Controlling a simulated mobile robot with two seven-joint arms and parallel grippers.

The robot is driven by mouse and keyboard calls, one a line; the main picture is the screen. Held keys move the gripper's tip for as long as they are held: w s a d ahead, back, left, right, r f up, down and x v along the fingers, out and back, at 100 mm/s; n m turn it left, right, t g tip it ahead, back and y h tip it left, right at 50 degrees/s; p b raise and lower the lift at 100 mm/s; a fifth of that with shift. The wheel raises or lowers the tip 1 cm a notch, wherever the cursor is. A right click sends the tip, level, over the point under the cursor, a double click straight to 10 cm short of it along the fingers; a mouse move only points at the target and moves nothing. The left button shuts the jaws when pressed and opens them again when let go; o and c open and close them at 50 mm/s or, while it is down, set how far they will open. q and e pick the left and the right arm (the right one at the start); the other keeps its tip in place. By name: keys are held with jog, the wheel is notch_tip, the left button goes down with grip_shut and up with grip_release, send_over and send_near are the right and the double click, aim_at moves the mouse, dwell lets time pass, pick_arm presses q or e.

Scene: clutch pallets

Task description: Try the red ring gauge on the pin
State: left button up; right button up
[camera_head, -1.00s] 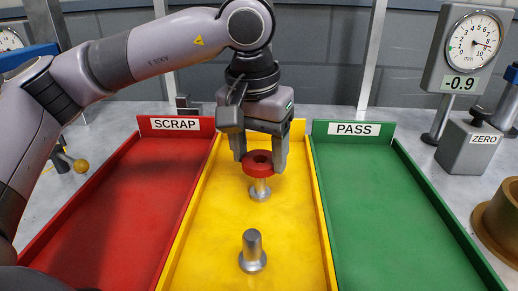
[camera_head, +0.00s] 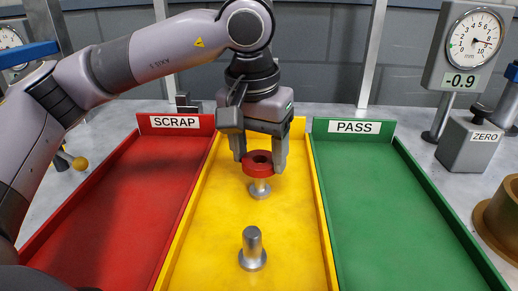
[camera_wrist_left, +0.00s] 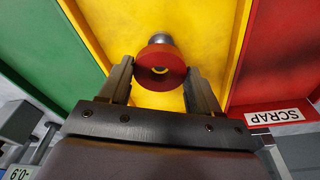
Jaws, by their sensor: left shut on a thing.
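The red ring gauge (camera_head: 258,170) is in the jaws of my left gripper (camera_head: 260,158), with one finger on each side of it. In the head view it is in line with the top of the far metal pin (camera_head: 259,189), whose base stands on the yellow tray. I cannot tell whether the ring is around the pin's top or just above it. A second metal pin (camera_head: 252,249) stands nearer on the same tray. In the left wrist view the ring (camera_wrist_left: 149,76) is between the fingertips, with part of a metal pin (camera_wrist_left: 160,38) beyond it. My right gripper is out of view.
The yellow tray (camera_head: 215,230) lies between the red SCRAP tray (camera_head: 130,215) and the green PASS tray (camera_head: 385,215), with raised walls between. Both side trays are empty where seen. A dial gauge (camera_head: 474,45), a ZERO block (camera_head: 470,147) and a brass-coloured part (camera_head: 500,220) stand at right.

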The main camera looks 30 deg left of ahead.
pick_arm(q)
jog(key=o, duration=1.5)
jog(key=shift+r, duration=0.1)
notch_tip(320, 180, up, 4)
jog(key=p, duration=0.3)
jog(key=shift+r+p, duration=0.25)
jog(key=shift+p, duration=0.15)
notch_tip(320, 180, up, 4)
jog(key=p, duration=0.3)
jog(key=shift+r, duration=0.15)
